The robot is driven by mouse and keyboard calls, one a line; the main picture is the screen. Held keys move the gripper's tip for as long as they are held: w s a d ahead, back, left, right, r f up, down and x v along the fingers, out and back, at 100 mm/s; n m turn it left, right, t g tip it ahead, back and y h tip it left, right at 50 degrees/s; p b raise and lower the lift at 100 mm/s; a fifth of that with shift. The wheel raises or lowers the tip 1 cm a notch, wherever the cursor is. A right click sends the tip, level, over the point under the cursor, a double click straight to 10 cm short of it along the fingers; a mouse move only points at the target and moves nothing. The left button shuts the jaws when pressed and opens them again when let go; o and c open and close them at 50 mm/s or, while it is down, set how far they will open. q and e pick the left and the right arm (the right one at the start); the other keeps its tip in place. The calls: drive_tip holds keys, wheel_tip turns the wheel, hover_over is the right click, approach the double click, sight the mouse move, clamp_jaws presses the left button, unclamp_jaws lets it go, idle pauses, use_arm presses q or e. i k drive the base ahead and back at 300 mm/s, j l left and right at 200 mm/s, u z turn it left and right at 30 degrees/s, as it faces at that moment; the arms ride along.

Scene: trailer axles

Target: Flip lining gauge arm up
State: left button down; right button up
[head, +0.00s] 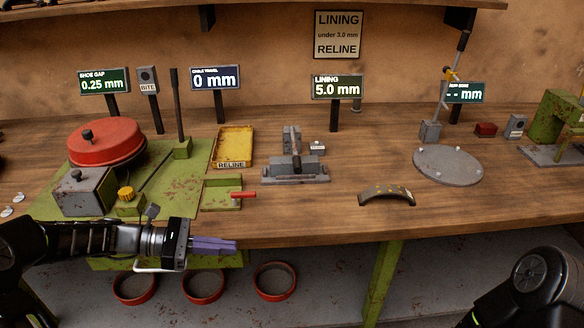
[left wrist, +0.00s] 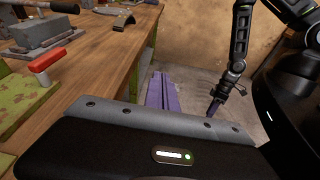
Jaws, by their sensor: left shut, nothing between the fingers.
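The grey lining gauge (head: 295,178) stands on the middle of the bench, with a dark arm (head: 296,142) at its centre. I cannot tell for sure whether this arm is raised or lies back. The lining display (head: 338,87) behind it reads 5.0 mm. The gauge also shows at the upper left of the left wrist view (left wrist: 45,33). My left gripper (head: 236,245) is shut and empty at the bench's front edge, left of and nearer than the gauge, touching nothing. Its purple fingers show in the left wrist view (left wrist: 162,92). My right arm hangs low right; its fingers are unclear.
A red-handled green fixture (head: 222,197) lies between my left gripper and the gauge. A yellow tray (head: 233,147) is left of the gauge. A curved shoe (head: 387,197) lies to its right. A red drum (head: 106,142) stands far left. Bench in front of the gauge is clear.

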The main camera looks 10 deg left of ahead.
sight(297, 169)
drive_tip(key=i, duration=0.85)
